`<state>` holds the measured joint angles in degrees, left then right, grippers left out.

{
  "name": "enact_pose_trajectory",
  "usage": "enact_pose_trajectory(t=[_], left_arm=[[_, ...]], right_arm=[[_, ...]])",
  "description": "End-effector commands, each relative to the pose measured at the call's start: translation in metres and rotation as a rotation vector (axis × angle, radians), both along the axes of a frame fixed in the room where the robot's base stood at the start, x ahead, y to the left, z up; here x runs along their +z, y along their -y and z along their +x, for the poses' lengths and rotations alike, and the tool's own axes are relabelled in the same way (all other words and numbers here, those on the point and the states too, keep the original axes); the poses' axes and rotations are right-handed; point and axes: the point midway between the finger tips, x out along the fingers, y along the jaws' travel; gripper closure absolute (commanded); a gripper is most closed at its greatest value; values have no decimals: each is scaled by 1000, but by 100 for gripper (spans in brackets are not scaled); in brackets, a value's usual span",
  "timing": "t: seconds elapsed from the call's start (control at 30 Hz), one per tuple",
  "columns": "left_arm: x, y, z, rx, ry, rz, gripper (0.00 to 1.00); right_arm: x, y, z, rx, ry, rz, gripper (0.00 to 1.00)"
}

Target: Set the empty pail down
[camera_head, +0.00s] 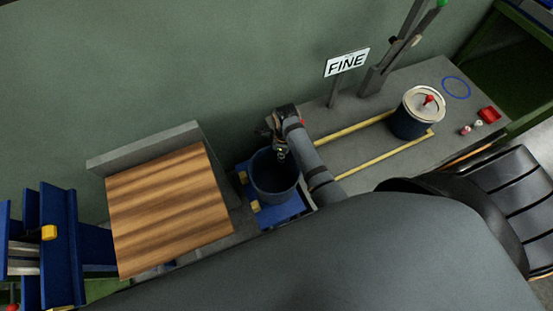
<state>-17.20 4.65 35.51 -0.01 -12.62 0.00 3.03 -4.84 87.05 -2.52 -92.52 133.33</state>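A dark blue open pail (273,184) stands upright, apparently over a blue platform (283,211) between the wooden-topped stand and the grey bench. I see into it and it looks empty. My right gripper (281,154) points down at the pail's far rim, overlapping its opening in the picture. The fingers are small and dark, so I cannot tell whether they are open or shut, or whether they hold the rim or a handle. The pail's right side is partly behind my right arm. My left gripper is not in view.
A wooden top (168,208) at left is bare. A blue rack (60,240) stands far left.

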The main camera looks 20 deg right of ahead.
Motion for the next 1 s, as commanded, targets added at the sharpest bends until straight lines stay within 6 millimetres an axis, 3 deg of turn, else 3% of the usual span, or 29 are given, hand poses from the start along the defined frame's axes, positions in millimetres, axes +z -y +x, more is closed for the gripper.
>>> enact_pose_trajectory(t=[0.17,0.43,0.63,1.0], left_arm=[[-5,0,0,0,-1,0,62],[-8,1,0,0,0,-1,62],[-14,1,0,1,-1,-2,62],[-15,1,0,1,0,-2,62]], right_arm=[[-20,-7,16,0,2,-1,100],[-29,-10,23,0,3,0,100],[-60,-12,26,0,-1,-1,100],[-66,-11,26,0,2,-1,100]])
